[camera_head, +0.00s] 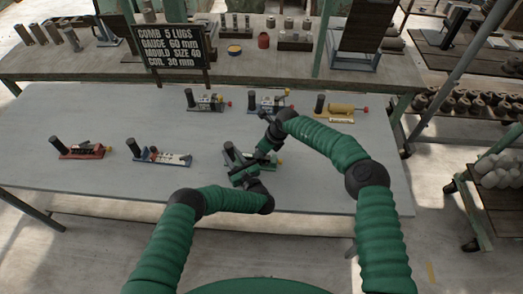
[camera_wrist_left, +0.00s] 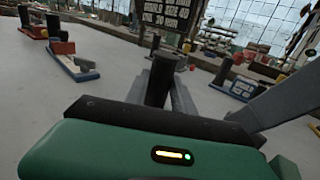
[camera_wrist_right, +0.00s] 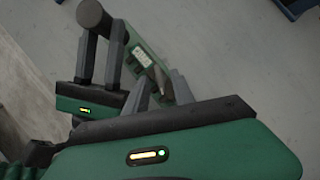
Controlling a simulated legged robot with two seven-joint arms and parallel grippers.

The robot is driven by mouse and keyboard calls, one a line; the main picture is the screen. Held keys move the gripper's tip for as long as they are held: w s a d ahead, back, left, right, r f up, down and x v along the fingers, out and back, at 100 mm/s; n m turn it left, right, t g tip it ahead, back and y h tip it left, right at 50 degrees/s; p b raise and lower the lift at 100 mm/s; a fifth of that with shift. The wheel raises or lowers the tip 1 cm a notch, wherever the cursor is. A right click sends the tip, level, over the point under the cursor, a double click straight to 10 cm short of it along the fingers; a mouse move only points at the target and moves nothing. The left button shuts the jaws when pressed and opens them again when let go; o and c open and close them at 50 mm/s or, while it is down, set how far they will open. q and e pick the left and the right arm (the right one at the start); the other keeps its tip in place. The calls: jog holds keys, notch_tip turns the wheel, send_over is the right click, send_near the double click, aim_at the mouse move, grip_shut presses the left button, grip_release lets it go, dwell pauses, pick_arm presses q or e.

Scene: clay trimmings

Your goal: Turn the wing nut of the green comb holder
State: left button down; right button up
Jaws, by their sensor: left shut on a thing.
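The green comb holder (camera_head: 272,163) lies at the table's front middle, partly hidden by my arms. Its green body (camera_wrist_right: 148,62) and black post (camera_wrist_right: 95,15) show in the right wrist view. My left gripper (camera_head: 240,173) is shut on the post, which stands upright between its fingers in the left wrist view (camera_wrist_left: 159,80). My right gripper (camera_wrist_right: 161,84) is open above the holder's near end, its fingers spread. A small brownish part shows between or just behind these fingers. I cannot make out the wing nut clearly or tell whether the fingers touch it.
A red holder (camera_head: 82,152) and a blue holder (camera_head: 165,158) stand to the left. A black sign (camera_head: 170,52) reads comb 5 lugs, gauge 60 mm. The table's front left is clear.

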jog(key=shift+a+f, duration=0.1)
jog(key=shift+f, duration=0.15)
jog(key=shift+c, duration=0.4)
grip_shut()
jog(key=shift+w+m, duration=0.1)
jog(key=shift+m, duration=0.3)
pick_arm(q)
jog(key=shift+a, duration=0.1)
pick_arm(e)
jog(key=m+t+h, duration=0.1)
jog(key=m, duration=0.2)
jog(key=shift+m, duration=0.3)
jog(key=m+h, duration=0.1)
jog(key=m, duration=0.1)
jog(key=m+h, duration=0.1)
jog(key=m, duration=0.1)
jog(key=shift+a+m+t, duration=0.15)
jog(key=shift+m+t, duration=0.25)
